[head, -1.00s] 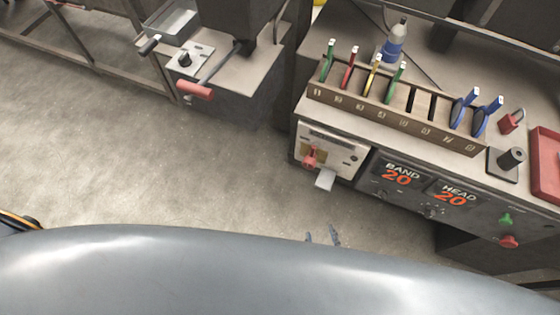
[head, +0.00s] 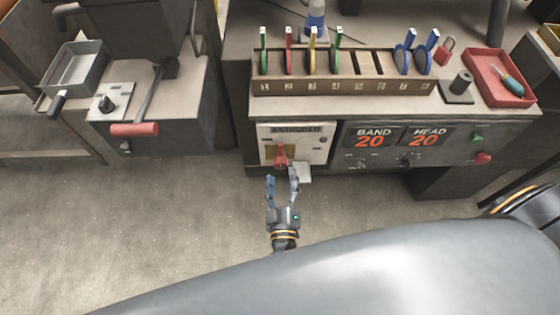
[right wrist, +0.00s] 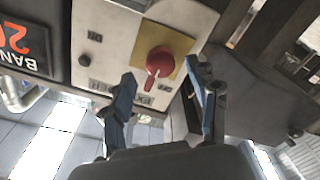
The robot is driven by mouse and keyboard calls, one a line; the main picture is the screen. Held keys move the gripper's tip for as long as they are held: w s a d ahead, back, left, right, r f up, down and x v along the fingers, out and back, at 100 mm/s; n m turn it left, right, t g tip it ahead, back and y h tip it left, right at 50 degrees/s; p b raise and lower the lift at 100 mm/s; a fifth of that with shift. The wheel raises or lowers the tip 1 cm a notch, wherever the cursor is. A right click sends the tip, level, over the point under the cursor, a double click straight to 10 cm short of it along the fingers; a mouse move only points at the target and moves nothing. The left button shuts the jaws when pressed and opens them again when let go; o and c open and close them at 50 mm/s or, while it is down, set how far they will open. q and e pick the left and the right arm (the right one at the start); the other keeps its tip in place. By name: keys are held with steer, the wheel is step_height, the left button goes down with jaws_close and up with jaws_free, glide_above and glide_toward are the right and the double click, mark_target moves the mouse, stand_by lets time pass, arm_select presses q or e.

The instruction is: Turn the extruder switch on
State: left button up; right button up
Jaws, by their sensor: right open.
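The extruder panel (head: 310,146) is a pale plate on the front of the bench, labelled EXTRUDER. Its red switch (head: 281,155) sits on a yellow patch at the panel's left. My right gripper (head: 282,175) is open and empty, just in front of and below the switch. In the right wrist view the picture is upside down; the red switch (right wrist: 159,62) lies between and beyond the two open fingers (right wrist: 162,82), with its handle pointing down in the picture. I cannot tell whether a finger touches it. My left gripper is not in view.
The BAND (head: 373,138) and HEAD (head: 426,138) displays both read 20, right of the panel. A grey tab (head: 304,173) sticks out below the panel, beside the gripper. A red-handled lever (head: 134,129) is on the machine at left. The floor in front is clear.

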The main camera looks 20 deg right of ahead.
mark_target(281, 168)
steer(key=x, duration=0.5)
steer(key=shift+w, duration=0.25)
steer(key=c, duration=1.2)
